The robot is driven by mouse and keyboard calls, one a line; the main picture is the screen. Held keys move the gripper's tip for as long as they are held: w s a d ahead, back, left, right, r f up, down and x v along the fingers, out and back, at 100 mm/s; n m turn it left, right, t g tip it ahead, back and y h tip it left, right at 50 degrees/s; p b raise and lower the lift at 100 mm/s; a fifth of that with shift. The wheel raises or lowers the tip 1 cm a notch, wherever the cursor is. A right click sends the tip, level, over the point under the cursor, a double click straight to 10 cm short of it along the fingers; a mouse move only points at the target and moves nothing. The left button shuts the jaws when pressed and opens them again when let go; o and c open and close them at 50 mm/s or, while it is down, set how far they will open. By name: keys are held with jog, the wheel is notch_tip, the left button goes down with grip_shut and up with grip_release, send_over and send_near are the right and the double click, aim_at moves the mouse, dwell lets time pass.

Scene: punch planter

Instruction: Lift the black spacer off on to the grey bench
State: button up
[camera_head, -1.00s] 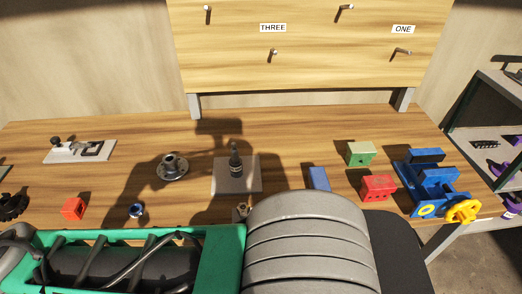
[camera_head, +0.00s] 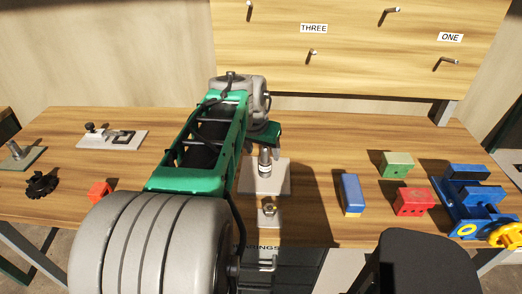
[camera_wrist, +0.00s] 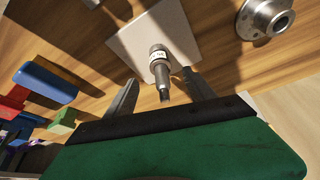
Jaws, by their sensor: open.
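An upright post (camera_head: 265,160) stands on a pale square plate (camera_head: 281,181) on the bench (camera_head: 312,150), whose top looks wooden. In the wrist view the post (camera_wrist: 158,66) has a grey sleeve with a small white label and a darker narrow end. I cannot make out a separate black spacer for certain. My gripper (camera_wrist: 160,77) is open and empty. Its two fingers reach toward the plate, with the post between them in the picture; no contact shows. In the head view my green gripper body (camera_head: 263,134) is just behind the post's top.
A small nut-like part (camera_head: 268,211) is in front of the plate. Blue (camera_head: 351,194), red (camera_head: 413,201) and green (camera_head: 397,165) blocks stand to the right, beside a blue vise (camera_head: 470,200). A black gear (camera_head: 41,184) lies left. A flanged hub (camera_wrist: 264,18) is near the plate.

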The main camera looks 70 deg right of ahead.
aim_at(265, 160)
jog(key=x, duration=0.7)
jog(key=shift+f, duration=0.2)
jog(key=shift+c, duration=0.2)
grip_shut()
jog(key=c, duration=0.7)
grip_release()
grip_shut()
jog(key=shift+r, duration=0.1)
jog(key=shift+r+p, duration=3.95)
jog(key=shift+r, duration=2)
